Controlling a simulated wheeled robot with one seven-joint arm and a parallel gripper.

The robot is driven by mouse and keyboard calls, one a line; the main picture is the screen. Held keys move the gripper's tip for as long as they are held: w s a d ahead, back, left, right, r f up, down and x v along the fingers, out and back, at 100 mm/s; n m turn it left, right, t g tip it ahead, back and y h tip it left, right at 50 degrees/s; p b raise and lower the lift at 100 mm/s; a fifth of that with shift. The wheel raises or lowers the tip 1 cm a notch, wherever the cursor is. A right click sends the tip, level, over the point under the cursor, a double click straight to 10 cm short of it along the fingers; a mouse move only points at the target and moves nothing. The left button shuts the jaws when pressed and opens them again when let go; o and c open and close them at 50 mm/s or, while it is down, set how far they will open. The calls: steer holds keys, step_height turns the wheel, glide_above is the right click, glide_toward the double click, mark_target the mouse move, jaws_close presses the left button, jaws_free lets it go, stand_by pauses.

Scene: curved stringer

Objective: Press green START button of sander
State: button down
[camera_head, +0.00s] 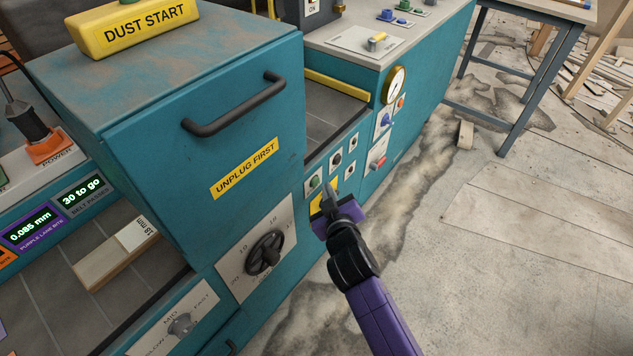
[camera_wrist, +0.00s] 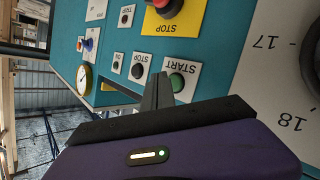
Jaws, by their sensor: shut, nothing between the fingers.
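The green START button (camera_head: 315,181) sits on a white plate on the teal front of the sander (camera_head: 250,165). In the wrist view, the green button (camera_wrist: 177,82) shows beside the fingers under an upside-down START label. My gripper (camera_head: 328,190) is shut and empty. Its dark fingertips (camera_wrist: 160,78) point at the panel just beside the START button. They overlap the edge of its plate in the picture. I cannot tell whether the fingertips touch the panel, and the button's lower part is partly hidden.
A black STOP button (camera_wrist: 138,71) sits close by on a white plate. A red STOP button (camera_wrist: 163,5) on a yellow plate is near too. A black dial (camera_head: 265,251), a drawer handle (camera_head: 235,103) and a gauge (camera_head: 394,84) stick out.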

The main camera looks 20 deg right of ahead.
steer(key=shift+w+a+b, duration=0.3)
steer(key=shift+w, duration=0.05)
